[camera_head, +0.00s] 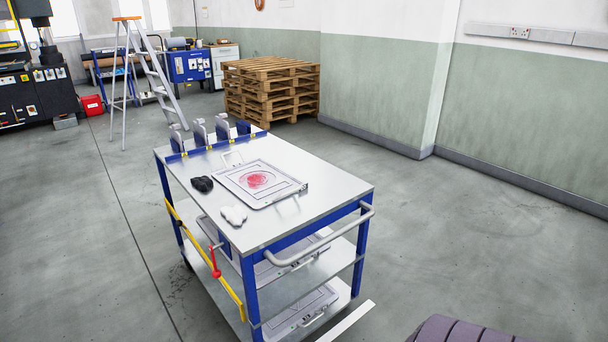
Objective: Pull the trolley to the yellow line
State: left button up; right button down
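The trolley (335,192) stands in the middle of the room, with blue posts, a pale grey top and two lower shelves. Its grey tubular handle (322,242) runs along the near end, facing me. A yellow bar (203,255) with a red knob slopes along its left side. No yellow line shows on the visible floor; a white strip (345,321) lies by the trolley's near right corner. Neither of my grippers is in view.
A flat metal plate (258,182) with a red patch, a black item (202,184) and a white cloth-like item (234,215) lie on top. Pallets (270,88) and a stepladder (160,75) stand behind. A dark ribbed object (462,330) is cut off at bottom right. Floor right is clear.

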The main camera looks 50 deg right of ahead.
aim_at(332, 194)
jog(key=z, duration=1.7)
